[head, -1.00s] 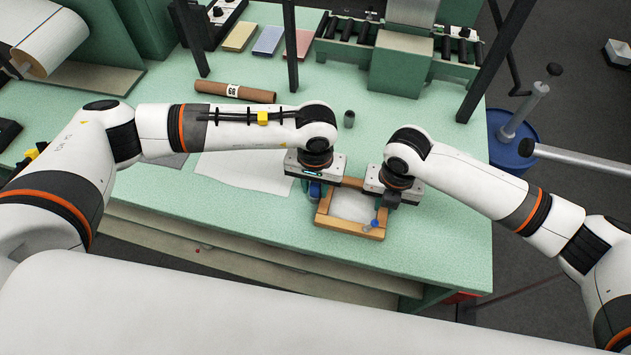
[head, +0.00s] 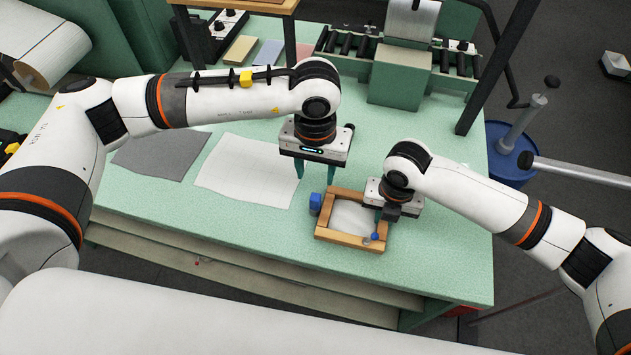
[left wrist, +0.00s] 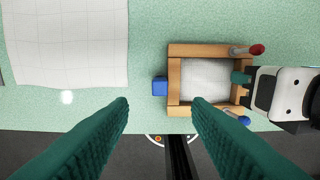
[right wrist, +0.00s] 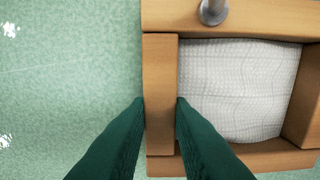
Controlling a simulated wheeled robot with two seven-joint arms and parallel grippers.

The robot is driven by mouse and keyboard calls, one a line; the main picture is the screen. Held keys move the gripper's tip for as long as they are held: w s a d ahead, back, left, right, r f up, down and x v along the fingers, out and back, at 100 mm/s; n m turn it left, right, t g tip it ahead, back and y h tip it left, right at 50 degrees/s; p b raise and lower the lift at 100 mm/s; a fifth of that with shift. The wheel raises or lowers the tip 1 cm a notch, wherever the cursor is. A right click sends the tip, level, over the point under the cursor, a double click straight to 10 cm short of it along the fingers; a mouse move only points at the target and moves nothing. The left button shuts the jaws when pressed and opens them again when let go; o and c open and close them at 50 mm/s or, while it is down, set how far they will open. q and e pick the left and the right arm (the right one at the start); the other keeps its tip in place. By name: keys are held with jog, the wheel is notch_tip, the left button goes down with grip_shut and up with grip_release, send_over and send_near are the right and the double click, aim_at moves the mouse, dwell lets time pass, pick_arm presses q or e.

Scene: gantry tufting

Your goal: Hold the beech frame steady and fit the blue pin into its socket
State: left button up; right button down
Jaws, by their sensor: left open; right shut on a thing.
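The beech frame (head: 334,236) lies on the green table with white cloth inside it. My right gripper (right wrist: 160,103) is shut on one rail of the frame, at its right side in the head view (head: 379,215). The blue-headed pin (head: 375,237) stands at the frame's near right corner; I cannot tell how deep it sits. It also shows in the left wrist view (left wrist: 243,120), with a red-headed pin (left wrist: 256,50) at another corner. A blue block (head: 315,203) sits beside the frame's left rail. My left gripper (head: 314,177) is open and empty, above the table behind the block.
A white sheet (head: 245,170) and a grey sheet (head: 160,152) lie flat left of the frame. Rollers and a green machine (head: 400,78) stand at the back. The table's front edge is close to the frame. A blue drum (head: 508,150) stands to the right.

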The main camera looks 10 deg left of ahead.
dwell(0.3)
jog(key=c, duration=1.2)
grip_release()
